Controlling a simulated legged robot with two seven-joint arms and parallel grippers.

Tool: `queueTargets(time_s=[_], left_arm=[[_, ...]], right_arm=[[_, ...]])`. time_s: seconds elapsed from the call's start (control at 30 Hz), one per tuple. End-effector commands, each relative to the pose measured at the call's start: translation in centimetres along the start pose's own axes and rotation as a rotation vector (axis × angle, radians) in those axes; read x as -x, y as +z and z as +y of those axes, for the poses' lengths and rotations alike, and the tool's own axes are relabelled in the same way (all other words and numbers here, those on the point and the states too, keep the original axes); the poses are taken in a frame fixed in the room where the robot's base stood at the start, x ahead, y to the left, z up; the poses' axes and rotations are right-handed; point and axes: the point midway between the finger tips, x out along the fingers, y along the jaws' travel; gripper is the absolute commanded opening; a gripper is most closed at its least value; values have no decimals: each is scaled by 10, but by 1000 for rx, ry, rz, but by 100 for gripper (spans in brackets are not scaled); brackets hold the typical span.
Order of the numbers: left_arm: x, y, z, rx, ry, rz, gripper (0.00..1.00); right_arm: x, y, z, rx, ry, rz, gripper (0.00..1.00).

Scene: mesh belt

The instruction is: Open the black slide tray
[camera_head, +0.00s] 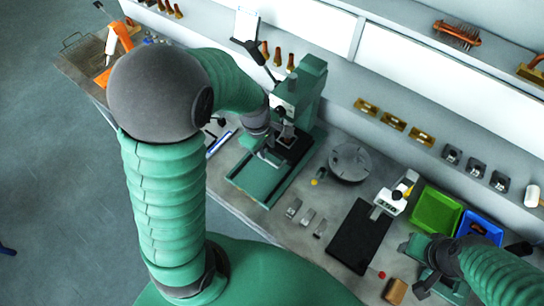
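A green machine (304,82) with a flat green base stands on the bench in the middle. A small dark square part (296,150) sits low on it, and I take this for the black slide tray; how far it is slid out I cannot tell. My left gripper (274,147) is at the machine, close to that dark part. Its fingers are small and partly hidden, so contact and opening are unclear. My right gripper (415,267) is at the lower right, far from the machine, with its fingers apart and nothing visible between them.
A black flat plate (358,238) lies beside a white device (390,202). A round grey disc (350,163), green bin (436,211) and blue bin (478,229) are on the bench. Small metal blocks (307,217) lie in front. A shelf wall runs behind.

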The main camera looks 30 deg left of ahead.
Motion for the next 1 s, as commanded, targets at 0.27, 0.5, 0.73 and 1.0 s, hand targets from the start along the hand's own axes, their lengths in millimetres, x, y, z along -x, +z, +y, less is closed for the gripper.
queueTargets(time_s=[0.27,0.5,0.73,1.0], left_arm=[[-76,-1,1,1,-8,-2,31],[-112,-1,0,0,-2,0,31],[-117,0,2,-1,0,1,31],[-117,-1,2,-1,-1,0,6]], right_arm=[[-2,0,0,0,0,1,43],[0,0,0,0,0,1,43],[-1,0,0,0,0,1,43],[-1,0,0,0,0,1,43]])
